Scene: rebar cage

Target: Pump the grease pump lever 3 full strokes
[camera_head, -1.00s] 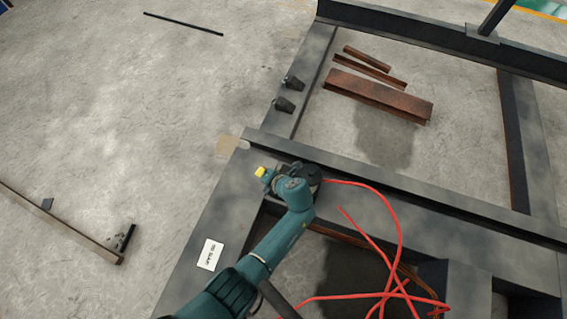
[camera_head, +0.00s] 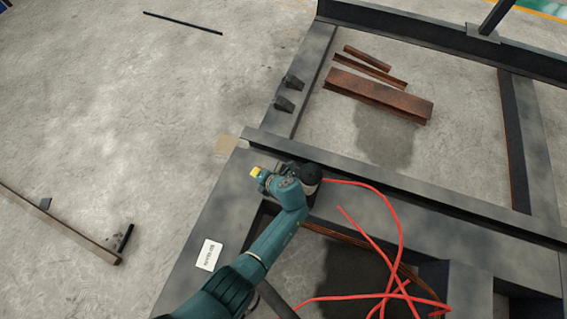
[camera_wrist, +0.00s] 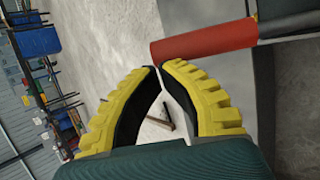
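In the wrist view a red cylindrical grip (camera_wrist: 205,42) on a dark bar (camera_wrist: 288,24) crosses the upper right; it looks like the pump lever's handle. My gripper (camera_wrist: 159,67) has two yellow-ribbed fingers with their tips together, just short of the grip's left end. A gap shows between the fingers farther back, with nothing held in it. Whether the tips touch the grip I cannot tell. In the head view my gripper (camera_head: 257,173) shows only as a bit of yellow above the dark frame. A dark round part (camera_head: 311,174) sits beside my wrist; my arm hides most of the pump and its lever.
A red hose (camera_head: 397,222) curves from beside my wrist and lies in loops at lower right. The dark steel frame (camera_head: 420,192) surrounds openings. Rusty beams (camera_head: 378,96) lie inside it. A white label (camera_head: 209,255) is on the frame. The floor at left is mostly clear.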

